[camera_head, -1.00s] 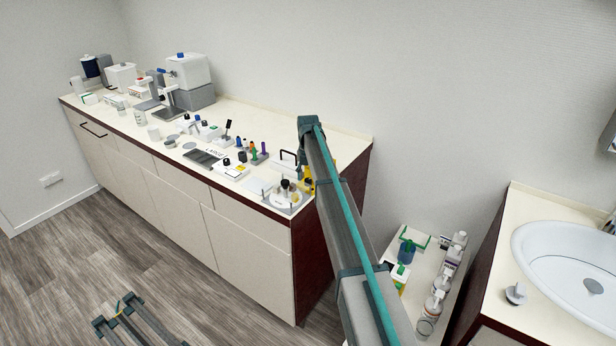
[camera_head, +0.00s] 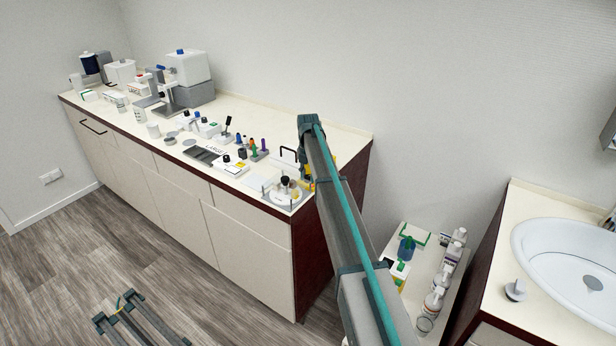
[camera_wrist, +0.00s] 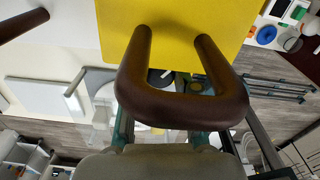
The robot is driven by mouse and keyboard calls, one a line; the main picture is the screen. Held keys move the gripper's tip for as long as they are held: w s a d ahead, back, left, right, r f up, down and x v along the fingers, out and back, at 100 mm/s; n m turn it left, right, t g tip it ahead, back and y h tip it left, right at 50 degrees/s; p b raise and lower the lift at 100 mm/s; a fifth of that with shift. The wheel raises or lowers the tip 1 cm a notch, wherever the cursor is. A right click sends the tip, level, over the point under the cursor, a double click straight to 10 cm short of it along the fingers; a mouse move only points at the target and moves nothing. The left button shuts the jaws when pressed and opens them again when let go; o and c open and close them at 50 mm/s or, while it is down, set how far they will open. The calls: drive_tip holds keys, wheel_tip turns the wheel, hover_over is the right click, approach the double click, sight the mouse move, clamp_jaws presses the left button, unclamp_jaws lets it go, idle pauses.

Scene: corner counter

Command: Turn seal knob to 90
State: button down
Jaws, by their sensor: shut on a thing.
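A small device with a black-topped knob (camera_head: 285,180) stands on a grey plate (camera_head: 272,197) at the counter's front right corner. I cannot read its markings or angle, nor tell surely that it is the seal knob. My arm comes up from the lower right and its end is hidden behind the upper link in the head view. In the wrist view my gripper (camera_wrist: 165,130) shows low in the picture, its teal fingers partly hidden behind a thick dark brown U-shaped handle (camera_wrist: 185,112). A yellow panel (camera_wrist: 175,25) lies behind the handle.
Colored-topped small items (camera_head: 252,147) and a dark tray (camera_head: 201,155) lie to the left. A low shelf with bottles (camera_head: 440,280) and a washbasin (camera_head: 570,260) are to the right.

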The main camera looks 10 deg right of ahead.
sight(308, 176)
drive_tip(key=shift+m+b, duration=0.35)
drive_tip(key=shift+m, duration=0.75)
drive_tip(key=c, duration=0.9)
unclamp_jaws()
drive_tip(key=shift+o, duration=0.2)
drive_tip(key=shift+r, duration=0.1)
wheel_tip(308, 176, up, 12)
